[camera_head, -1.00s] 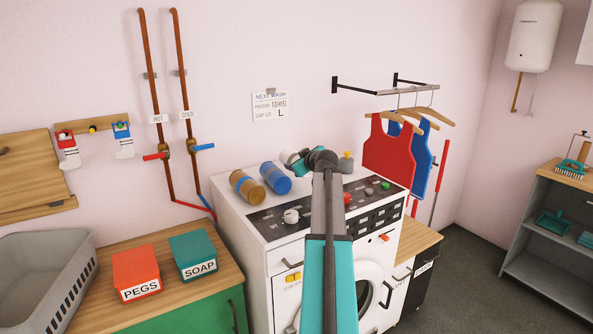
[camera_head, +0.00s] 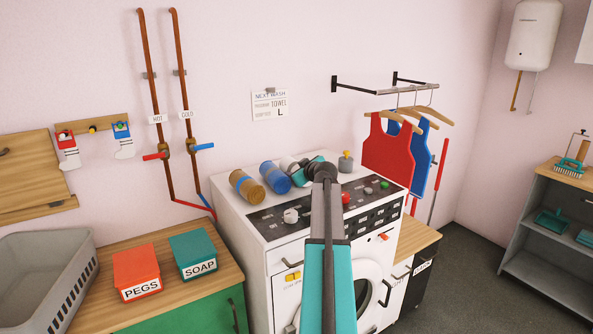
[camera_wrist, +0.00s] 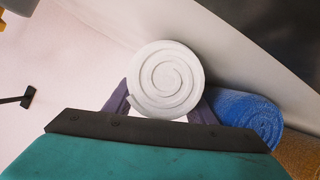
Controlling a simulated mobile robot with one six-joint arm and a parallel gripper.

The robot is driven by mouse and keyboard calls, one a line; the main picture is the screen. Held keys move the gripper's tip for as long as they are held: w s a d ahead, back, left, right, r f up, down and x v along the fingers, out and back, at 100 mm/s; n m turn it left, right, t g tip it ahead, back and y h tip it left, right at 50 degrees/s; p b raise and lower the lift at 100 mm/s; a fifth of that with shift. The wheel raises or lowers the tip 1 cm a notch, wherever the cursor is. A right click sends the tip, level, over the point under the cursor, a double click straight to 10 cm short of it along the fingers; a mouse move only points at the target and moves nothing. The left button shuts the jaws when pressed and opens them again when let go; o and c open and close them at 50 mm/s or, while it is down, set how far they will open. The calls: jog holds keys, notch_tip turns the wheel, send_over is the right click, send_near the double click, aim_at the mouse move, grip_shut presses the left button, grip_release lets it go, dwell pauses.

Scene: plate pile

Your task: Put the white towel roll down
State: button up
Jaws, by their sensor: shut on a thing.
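The white towel roll (camera_wrist: 166,80) faces the wrist camera with its spiral end. My gripper (camera_wrist: 160,102) is shut on it, with one finger on either side. In the head view the white roll (camera_head: 288,164) is partly hidden by my gripper (camera_head: 298,167), at the back of the washing machine's top (camera_head: 229,184). It is beside the blue roll (camera_head: 275,177), which lies on the machine next to a tan roll (camera_head: 247,187). The blue roll is close to my right finger in the wrist view (camera_wrist: 247,115). I cannot tell whether the white roll touches the machine.
A red vest (camera_head: 388,145) hangs further right. The control panel (camera_head: 325,207) with knobs lies in front. Red PEGS (camera_head: 136,270) and teal SOAP (camera_head: 193,252) boxes stand on the left counter.

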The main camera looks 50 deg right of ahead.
jog(key=shift+f, duration=0.15)
jog(key=o, duration=0.9)
jog(key=shift+r, duration=0.25)
jog(key=shift+b+v, duration=1.4)
jog(key=shift+v, duration=4.55)
jog(key=shift+f, duration=0.1)
